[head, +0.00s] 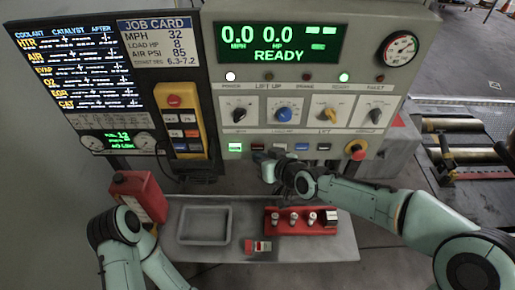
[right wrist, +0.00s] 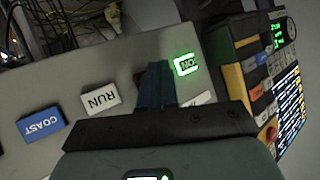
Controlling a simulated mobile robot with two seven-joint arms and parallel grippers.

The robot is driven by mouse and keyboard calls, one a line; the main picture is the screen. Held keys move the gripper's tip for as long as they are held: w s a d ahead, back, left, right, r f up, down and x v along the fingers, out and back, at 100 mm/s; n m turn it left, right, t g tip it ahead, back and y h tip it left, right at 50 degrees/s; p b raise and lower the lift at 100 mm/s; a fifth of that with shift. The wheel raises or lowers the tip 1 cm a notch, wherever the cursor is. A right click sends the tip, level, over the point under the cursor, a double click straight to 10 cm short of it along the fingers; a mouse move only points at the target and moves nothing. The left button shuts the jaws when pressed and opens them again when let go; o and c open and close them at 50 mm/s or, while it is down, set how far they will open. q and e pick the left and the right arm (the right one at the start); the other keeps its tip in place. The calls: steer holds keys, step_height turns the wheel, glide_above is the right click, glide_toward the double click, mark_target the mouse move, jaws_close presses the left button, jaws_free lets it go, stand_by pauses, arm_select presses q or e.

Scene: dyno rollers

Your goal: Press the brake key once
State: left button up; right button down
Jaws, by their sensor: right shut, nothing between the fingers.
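The key row sits along the lower edge of the grey console in the head view: a lit green key (head: 235,147), a dark reddish key (head: 258,148), a pale key, a blue key (head: 302,147) and a dark key. My right gripper (head: 268,168) is shut and empty, just below the dark reddish key. In the right wrist view its fingers (right wrist: 154,78) lie between the lit ON key (right wrist: 187,65) and the RUN key (right wrist: 101,98), hiding what is there. Contact cannot be told. The COAST key (right wrist: 41,125) is beyond RUN. My left gripper is out of view.
The display (head: 265,43) reads 0.0 MPH, 0.0 HP, READY. Knobs sit above the keys. A red-and-yellow stop button (head: 356,150) is at right. Below are a shelf with an empty tray (head: 205,226) and a red block (head: 300,228) with fittings. A pendant (head: 180,120) hangs left.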

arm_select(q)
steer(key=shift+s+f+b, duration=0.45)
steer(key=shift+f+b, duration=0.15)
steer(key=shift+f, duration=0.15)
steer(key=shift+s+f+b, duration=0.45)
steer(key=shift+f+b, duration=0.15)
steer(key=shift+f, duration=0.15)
arm_select(e)
steer(key=shift+s, duration=2.5)
